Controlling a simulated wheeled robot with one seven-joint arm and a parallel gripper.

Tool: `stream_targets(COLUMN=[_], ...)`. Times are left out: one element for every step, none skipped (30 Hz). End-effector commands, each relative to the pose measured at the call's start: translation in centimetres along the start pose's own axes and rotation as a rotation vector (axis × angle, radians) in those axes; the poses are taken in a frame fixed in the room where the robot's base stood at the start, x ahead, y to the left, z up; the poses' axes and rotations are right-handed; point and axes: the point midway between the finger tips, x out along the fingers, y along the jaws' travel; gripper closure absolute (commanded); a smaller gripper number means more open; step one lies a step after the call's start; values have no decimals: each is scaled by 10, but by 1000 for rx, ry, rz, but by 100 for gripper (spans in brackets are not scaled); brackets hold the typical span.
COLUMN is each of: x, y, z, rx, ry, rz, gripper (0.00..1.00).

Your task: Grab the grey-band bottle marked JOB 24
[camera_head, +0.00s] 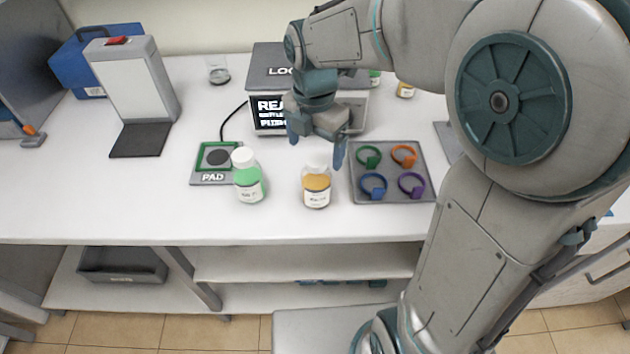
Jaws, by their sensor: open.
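A clear bottle with amber contents and a pale top (317,188) stands upright near the front of the bench; its label is too small to read. A bottle with green contents and a white cap (248,178) stands to its left, its label also unreadable. I cannot tell which bottle is JOB 24 or see a grey band. My gripper (316,148) is open and empty, its fingers pointing down above and behind the amber bottle. Another amber bottle (405,90) and a partly hidden green one (374,78) stand at the back, behind my arm.
A grey tray with coloured rings (392,195) lies right of the amber bottle. A pad (210,178) lies left of the green bottle. A grey device with a screen (268,118) stands behind my gripper. A light panel stand (135,85), blue case (80,60) and glass (218,72) stand farther left.

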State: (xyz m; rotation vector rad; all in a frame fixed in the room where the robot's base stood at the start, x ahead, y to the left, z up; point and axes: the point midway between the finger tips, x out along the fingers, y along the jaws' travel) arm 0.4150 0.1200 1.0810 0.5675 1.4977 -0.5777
Motion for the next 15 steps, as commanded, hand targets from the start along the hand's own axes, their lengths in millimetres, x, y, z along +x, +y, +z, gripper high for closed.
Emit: stream_targets(x=[10,15,20,24,27,30,31,33,35,37,40,45,49,54,60], y=[-1,-1,0,0,0,0,0,0,0,0,-1,-1,-1,-1,-1], z=[-1,0,0,0,0,0,0,0,0,0,0,0,0,0,0], rx=[0,0,0,0,0,0,0,0,0,0,0,0,0,0,0], ry=[2,2,2,2,1,0,0,0,0,0,1,1,1,2,2], rz=[-4,-4,-3,-3,-2,-1,0,-1,-1,-1,-2,-4,-3,-5,-5], gripper=[12,12,12,12,12,12,12,12,12,12,12,12,12,12,12])
